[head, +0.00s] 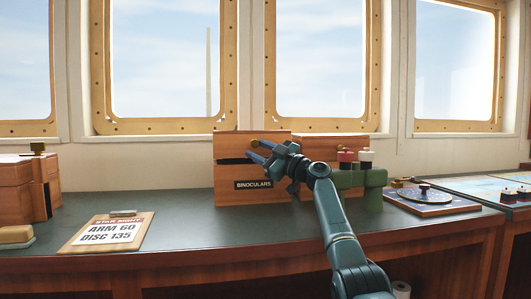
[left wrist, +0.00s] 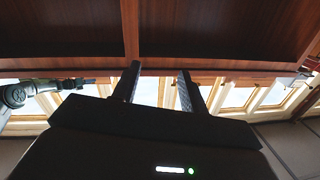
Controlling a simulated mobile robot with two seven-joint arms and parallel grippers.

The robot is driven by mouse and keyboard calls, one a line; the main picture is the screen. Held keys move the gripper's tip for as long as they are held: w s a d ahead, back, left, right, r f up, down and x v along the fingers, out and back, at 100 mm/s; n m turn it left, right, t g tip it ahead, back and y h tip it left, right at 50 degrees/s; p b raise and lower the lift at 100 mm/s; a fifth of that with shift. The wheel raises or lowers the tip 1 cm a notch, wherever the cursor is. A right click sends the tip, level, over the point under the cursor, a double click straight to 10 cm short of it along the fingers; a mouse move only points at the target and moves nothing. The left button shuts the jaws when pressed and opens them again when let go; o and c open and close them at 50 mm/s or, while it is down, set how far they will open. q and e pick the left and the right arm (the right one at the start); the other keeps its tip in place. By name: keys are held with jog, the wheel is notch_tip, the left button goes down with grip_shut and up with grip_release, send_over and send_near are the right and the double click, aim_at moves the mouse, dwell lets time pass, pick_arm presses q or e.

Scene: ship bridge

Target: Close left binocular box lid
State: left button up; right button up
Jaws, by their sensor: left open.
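The wooden binocular box (head: 225,187) stands on the dark counter below the windows, with a black "BINOCULARS" label on its front. Its left lid (head: 235,144) shows as a raised wooden panel, with a dark gap between it and the front wall. A small brass knob (head: 254,143) shows at the lid. My right gripper (head: 253,150) is in front of the box, its two fingers apart and close to the knob; I cannot tell whether they touch. My left gripper (left wrist: 158,85) shows only in the left wrist view, open and empty, near wooden panelling.
A green rack (head: 374,190) with red and white-topped pieces stands right of the box. A clipboard (head: 108,232) lies at the left front, near a wooden box (head: 15,190). A round instrument (head: 425,200) sits on the right. The counter between clipboard and binocular box is clear.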

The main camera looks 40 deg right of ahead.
pick_arm(q)
jog(key=shift+w+d+h+b, duration=0.1)
jog(key=shift+d+h+b, duration=0.25)
jog(key=shift+h+b, duration=0.05)
pick_arm(e)
jog(key=v, duration=0.7)
jog(key=shift+s, duration=0.15)
pick_arm(q)
jog(key=shift+r+t, duration=0.1)
jog(key=shift+t, duration=0.2)
